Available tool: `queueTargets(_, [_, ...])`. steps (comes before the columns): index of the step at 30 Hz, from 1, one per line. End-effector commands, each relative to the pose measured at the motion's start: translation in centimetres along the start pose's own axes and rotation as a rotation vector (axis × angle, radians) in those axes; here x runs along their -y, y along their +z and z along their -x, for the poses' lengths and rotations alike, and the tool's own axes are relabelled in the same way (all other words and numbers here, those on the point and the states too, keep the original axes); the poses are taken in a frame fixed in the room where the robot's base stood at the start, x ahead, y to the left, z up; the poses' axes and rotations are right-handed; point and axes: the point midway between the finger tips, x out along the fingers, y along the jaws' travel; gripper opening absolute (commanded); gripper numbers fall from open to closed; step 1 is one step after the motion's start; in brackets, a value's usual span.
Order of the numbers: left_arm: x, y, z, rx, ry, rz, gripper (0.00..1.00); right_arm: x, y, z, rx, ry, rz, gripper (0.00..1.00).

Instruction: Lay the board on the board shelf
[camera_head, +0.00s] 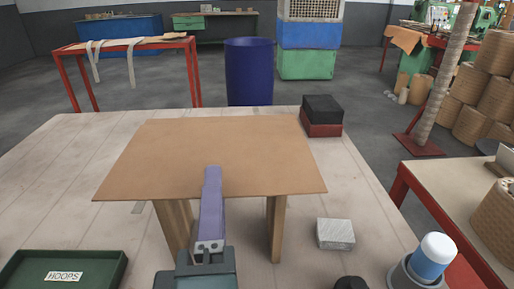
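The board (225,145) is a flat brown sheet, lying roughly level above the middle of the pale table. Two wooden uprights (276,230) show under its near edge; they look like the board shelf, whose top is hidden by the board. I cannot tell whether the board rests on them or is just above. My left gripper (212,182) is at the middle of the board's near edge, with one purple finger over its top face. The other finger is hidden, and the gripper looks shut on the edge. My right gripper is not in view.
On the pale table (50,160) stand a green HOOPS tray (105,262), a grey block (335,234), black and red blocks (322,115) and a white-and-blue bottle (434,253) in a grey holder. A blue barrel (249,72) stands behind. The table's left side is clear.

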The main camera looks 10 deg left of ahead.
Motion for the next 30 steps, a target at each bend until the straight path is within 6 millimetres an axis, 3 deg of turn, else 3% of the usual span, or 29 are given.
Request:
queueTargets(21, [0.1,0.0,8.2,0.000,-0.001,0.001,0.38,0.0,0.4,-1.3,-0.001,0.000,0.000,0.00])
queueTargets(30, [0.0,0.0,9.6,-0.001,0.001,0.001,0.38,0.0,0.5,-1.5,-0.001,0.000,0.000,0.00])
